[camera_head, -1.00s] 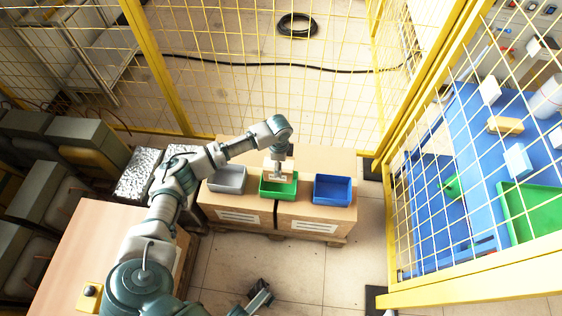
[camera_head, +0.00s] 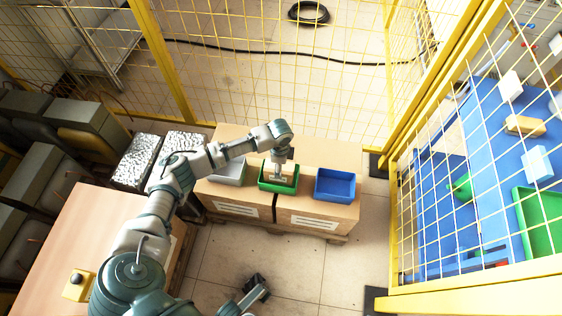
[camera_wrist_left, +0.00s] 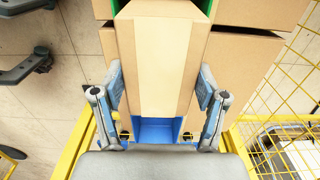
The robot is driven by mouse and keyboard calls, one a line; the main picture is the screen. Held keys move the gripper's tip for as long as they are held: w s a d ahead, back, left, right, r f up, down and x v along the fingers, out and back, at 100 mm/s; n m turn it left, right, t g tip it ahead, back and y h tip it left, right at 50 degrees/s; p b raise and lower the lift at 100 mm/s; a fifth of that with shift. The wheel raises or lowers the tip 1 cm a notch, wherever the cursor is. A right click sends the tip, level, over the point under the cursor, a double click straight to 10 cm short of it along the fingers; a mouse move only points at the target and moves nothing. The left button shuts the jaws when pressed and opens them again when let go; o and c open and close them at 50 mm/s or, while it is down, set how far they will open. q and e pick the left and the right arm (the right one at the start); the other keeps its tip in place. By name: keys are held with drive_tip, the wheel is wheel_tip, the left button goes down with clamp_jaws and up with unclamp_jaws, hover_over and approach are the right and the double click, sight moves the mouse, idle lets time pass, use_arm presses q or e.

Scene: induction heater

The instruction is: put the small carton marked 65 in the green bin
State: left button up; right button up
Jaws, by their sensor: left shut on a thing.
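The green bin (camera_head: 291,187) stands in the middle of three bins on cardboard boxes. My left gripper (camera_head: 279,176) points down over it, the fingertips appearing low, at or inside its opening. In the wrist view the left gripper (camera_wrist_left: 160,88) is shut on a small tan carton (camera_wrist_left: 160,65), with a finger on each side. No number shows on the carton's visible face. Green edges of the bin (camera_wrist_left: 205,5) show beside the carton. My right gripper (camera_head: 257,288) hangs low over the floor, empty, its fingers seeming apart.
A grey bin (camera_head: 229,173) stands left of the green bin and a blue bin (camera_head: 335,185) right of it. A yellow mesh fence (camera_head: 300,122) runs behind and to the right. A wooden table (camera_head: 85,225) is at lower left.

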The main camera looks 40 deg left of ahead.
use_arm(q)
drive_tip(key=shift+f, duration=0.25)
drive_tip(key=o, duration=1.5)
drive_tip(key=shift+r, duration=0.15)
wheel_tip(320, 180, up, 11)
drive_tip(key=shift+a+r, duration=0.1)
drive_tip(key=shift+r, duration=0.1)
